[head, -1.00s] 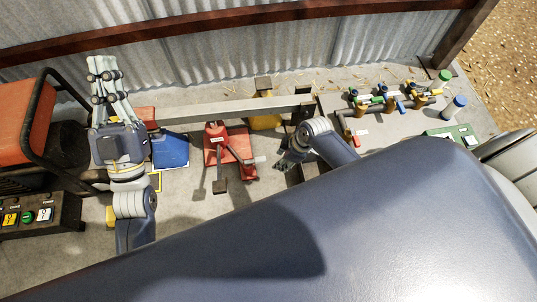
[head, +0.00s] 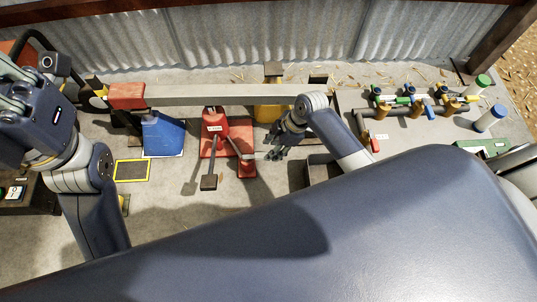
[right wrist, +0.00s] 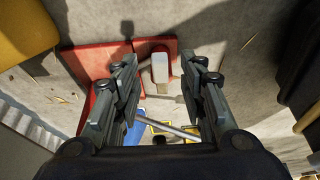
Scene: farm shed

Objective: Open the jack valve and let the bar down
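The long grey bar (head: 215,95) runs across the head view, with a red block (head: 127,96) at its left end. Below it stands the red jack (head: 213,122), with a black-ended pedal or lever (head: 208,182) in front. A red arm with a small red block (head: 246,165), possibly the valve, lies at its right. My right gripper (head: 274,150) is just right of this block. In the right wrist view it is open and empty, with a pale-topped red block (right wrist: 160,68) between and beyond its fingers. My left gripper (head: 14,92) is at the left edge, partly cut off.
A blue wedge (head: 163,135) stands left of the jack, and a yellow block (head: 267,112) behind it. A yellow-framed plate (head: 131,170) lies on the floor. Pipes with coloured valves (head: 411,108) stand at the right. A corrugated wall (head: 260,40) closes the back.

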